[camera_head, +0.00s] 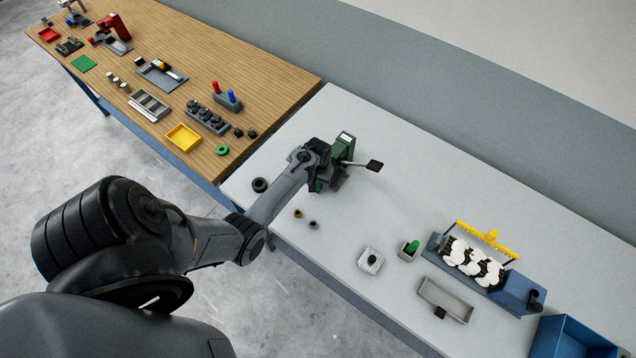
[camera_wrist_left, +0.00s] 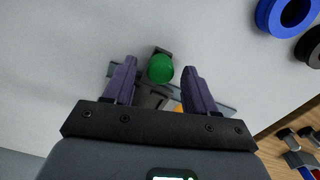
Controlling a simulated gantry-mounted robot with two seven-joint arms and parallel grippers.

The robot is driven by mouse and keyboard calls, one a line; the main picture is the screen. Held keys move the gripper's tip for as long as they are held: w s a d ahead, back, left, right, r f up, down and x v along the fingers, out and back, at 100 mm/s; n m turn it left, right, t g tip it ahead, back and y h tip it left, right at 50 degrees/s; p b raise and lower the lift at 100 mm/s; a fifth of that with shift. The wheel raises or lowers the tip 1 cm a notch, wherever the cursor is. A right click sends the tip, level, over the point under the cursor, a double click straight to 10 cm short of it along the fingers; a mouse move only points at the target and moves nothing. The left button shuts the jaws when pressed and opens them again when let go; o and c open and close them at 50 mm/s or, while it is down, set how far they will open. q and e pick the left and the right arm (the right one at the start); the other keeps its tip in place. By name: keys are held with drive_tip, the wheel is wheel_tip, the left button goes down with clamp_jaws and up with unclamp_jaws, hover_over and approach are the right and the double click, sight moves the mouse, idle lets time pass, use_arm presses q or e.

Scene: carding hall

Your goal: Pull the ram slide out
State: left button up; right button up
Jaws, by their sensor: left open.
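A green device with a pale label (camera_head: 345,142) stands on the pale grey table, partly hidden behind my left gripper (camera_head: 328,168). A dark flat pad (camera_head: 374,166) sticks out to its right on a thin bar. In the left wrist view, my left gripper (camera_wrist_left: 160,88) is open, with its two purple-grey fingers apart. A round green knob (camera_wrist_left: 160,69) shows between and just beyond the fingertips, over a dark and grey metal part (camera_wrist_left: 150,98). I cannot tell whether the fingers touch it. Which part is the ram slide is not clear. My right gripper is not in view.
A small grey box (camera_head: 370,260), a grey tray (camera_head: 446,300) and a blue-ended fixture (camera_head: 518,291) stand right. A wooden table (camera_head: 230,75) holds several parts. The table's middle is clear.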

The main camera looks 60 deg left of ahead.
use_arm(q)
drive_tip(key=shift+f, duration=0.2)
clamp_jaws()
idle(0.3)
